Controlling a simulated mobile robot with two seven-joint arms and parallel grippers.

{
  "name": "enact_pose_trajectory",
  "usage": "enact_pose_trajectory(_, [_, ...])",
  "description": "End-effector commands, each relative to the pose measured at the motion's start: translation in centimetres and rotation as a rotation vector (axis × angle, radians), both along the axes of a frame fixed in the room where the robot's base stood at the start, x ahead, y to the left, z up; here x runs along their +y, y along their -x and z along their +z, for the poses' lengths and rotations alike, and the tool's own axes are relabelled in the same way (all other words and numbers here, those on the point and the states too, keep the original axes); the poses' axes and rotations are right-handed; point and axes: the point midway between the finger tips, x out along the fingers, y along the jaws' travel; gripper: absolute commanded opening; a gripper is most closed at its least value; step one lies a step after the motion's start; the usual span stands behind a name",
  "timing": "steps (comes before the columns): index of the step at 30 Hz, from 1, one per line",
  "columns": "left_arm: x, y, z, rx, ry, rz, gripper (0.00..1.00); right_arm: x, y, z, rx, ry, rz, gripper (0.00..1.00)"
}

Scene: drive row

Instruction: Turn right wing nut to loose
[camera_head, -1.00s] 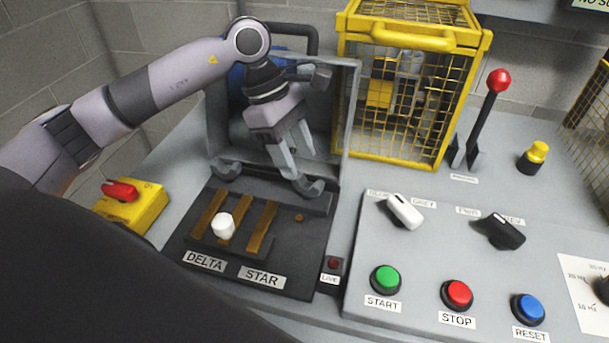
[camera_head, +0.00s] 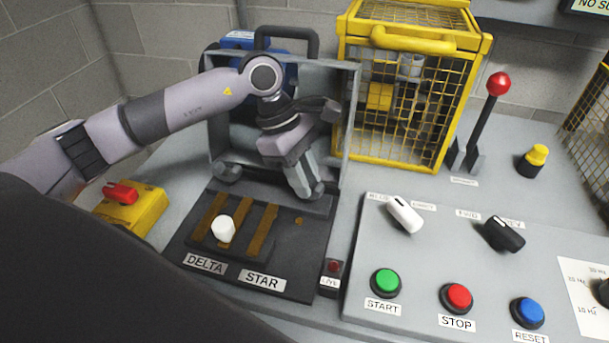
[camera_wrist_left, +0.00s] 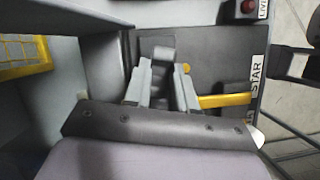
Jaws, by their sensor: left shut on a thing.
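The right wing nut (camera_head: 318,189) is a grey part at the lower right corner of the grey box frame. My left gripper (camera_head: 304,190) reaches down from above and is shut on it, covering much of it. In the left wrist view, the wing nut (camera_wrist_left: 164,54) shows at the tips of the left gripper's fingers (camera_wrist_left: 163,72). The left wing nut (camera_head: 228,172) is at the frame's other lower corner, with nothing touching it. My right gripper is not in view.
The black link board (camera_head: 180,247) with a white knob (camera_head: 223,229) lies in front. A yellow cage (camera_head: 400,160) stands to the right, near the gripper. A control panel (camera_head: 440,250) with buttons is at front right. A yellow box with a red switch (camera_head: 121,193) is at left.

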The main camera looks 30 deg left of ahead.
Motion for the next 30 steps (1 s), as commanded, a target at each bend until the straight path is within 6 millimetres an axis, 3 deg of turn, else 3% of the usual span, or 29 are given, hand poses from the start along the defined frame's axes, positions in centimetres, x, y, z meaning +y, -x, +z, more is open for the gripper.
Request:
enact_pose_trajectory(12, [0.0, 0.2, -0.3, 0.002, -0.004, 0.223, 0.00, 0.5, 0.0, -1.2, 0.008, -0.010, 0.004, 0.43])
enact_pose_trajectory(24, [0.0, 0.3, -0.2, 0.005, -0.003, 0.260, 0.00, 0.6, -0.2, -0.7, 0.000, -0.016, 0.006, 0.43])
enact_pose_trajectory(25, [0.0, 0.3, -0.2, 0.005, -0.003, 0.260, 0.32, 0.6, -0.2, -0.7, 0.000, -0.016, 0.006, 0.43])
enact_pose_trajectory(27, [0.0, 0.3, -0.2, 0.005, -0.003, 0.259, 0.51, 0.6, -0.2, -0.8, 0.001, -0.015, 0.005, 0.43])
enact_pose_trajectory(30, [0.0, 0.2, -0.2, 0.003, -0.003, 0.258, 0.51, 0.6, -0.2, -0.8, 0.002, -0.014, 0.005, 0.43])
